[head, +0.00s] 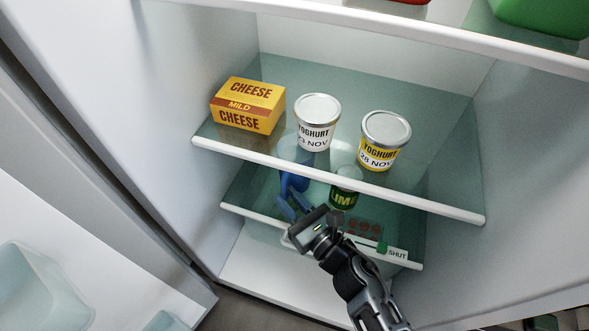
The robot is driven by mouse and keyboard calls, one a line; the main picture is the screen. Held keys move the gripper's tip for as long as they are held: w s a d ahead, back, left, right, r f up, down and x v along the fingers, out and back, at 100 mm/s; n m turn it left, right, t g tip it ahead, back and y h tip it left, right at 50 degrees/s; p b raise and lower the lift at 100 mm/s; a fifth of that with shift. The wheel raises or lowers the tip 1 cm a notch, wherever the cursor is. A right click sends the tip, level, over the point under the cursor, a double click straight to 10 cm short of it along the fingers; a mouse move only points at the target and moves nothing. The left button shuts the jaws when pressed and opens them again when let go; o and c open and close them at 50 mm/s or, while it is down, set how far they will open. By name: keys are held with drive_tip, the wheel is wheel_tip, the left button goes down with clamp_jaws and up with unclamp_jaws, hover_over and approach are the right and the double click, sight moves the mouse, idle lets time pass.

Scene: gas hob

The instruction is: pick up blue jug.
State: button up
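The blue jug (295,181) stands on the lower glass shelf of an open fridge, toward its left side. Its upper part shows only dimly through the glass of the shelf above. My gripper (291,206) reaches in from the lower right, at the front of the lower shelf. Its two fingers look spread, just in front of and below the jug in the picture. I see nothing held between them. Whether a finger touches the jug cannot be told from this view.
A green-labelled jar (344,194) stands right of the jug, near a container with a SHUT label (394,252). The shelf above (340,180) carries a cheese box (247,105), a white yoghurt pot (317,122) and a yellow-labelled yoghurt pot (384,140). Its front edge overhangs the jug.

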drive_tip(key=x, duration=0.4)
drive_tip(key=shift+w+r+b, duration=0.1)
drive_tip(key=shift+b, duration=0.2)
clamp_jaws()
drive_tip(key=shift+r, duration=0.1)
idle(1.0)
